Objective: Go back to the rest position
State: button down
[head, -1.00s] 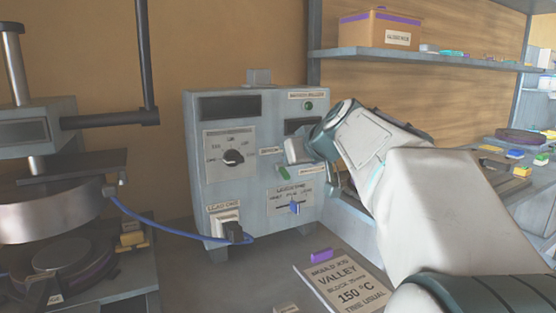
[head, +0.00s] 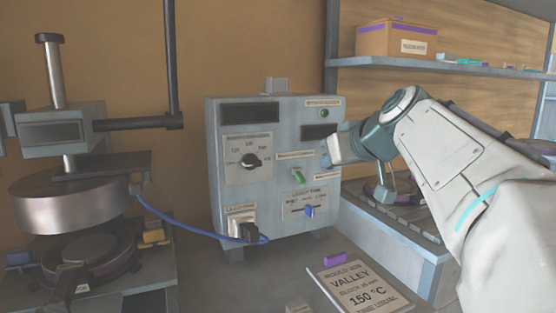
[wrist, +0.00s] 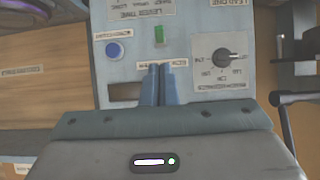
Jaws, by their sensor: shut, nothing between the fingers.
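My gripper (head: 328,157) is at the right part of the grey control box (head: 232,202) in the head view, in front of its face. In the wrist view my gripper (wrist: 162,70) shows its two fingers together and empty, pointing at the box panel. The box carries a black dial (head: 250,160), a green switch (head: 298,175), a blue slider (head: 309,211) and a round button (head: 324,113). The green switch also shows just beyond the fingertips in the wrist view (wrist: 159,35). I cannot tell whether the fingers touch the panel.
A plate press (head: 70,200) stands at the left, joined to the box by a blue cable (head: 190,229). A card reading VALLEY 150 °C (head: 360,288) and a purple block (head: 334,258) lie in front. A shelf (head: 440,67) holds a cardboard box (head: 396,40).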

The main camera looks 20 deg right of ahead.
jog(key=shift+a, duration=0.1)
jog(key=s+a+f+g+p, duration=0.4)
jog(key=s+a+p, duration=0.2)
jog(key=s+p, duration=0.3)
jog(key=s+a+f+m+g+h+p, duration=0.1)
jog(key=s+a+f+g+p, duration=0.3)
jog(key=s+p, duration=0.4)
jog(key=a+g+p, duration=0.1)
jog(key=a+p, duration=0.1)
jog(key=p, duration=0.4)
jog(key=shift+s+a+f+m, duration=0.15)
jog(key=shift+s+f+m, duration=0.15)
jog(key=shift+s+f, duration=0.1)
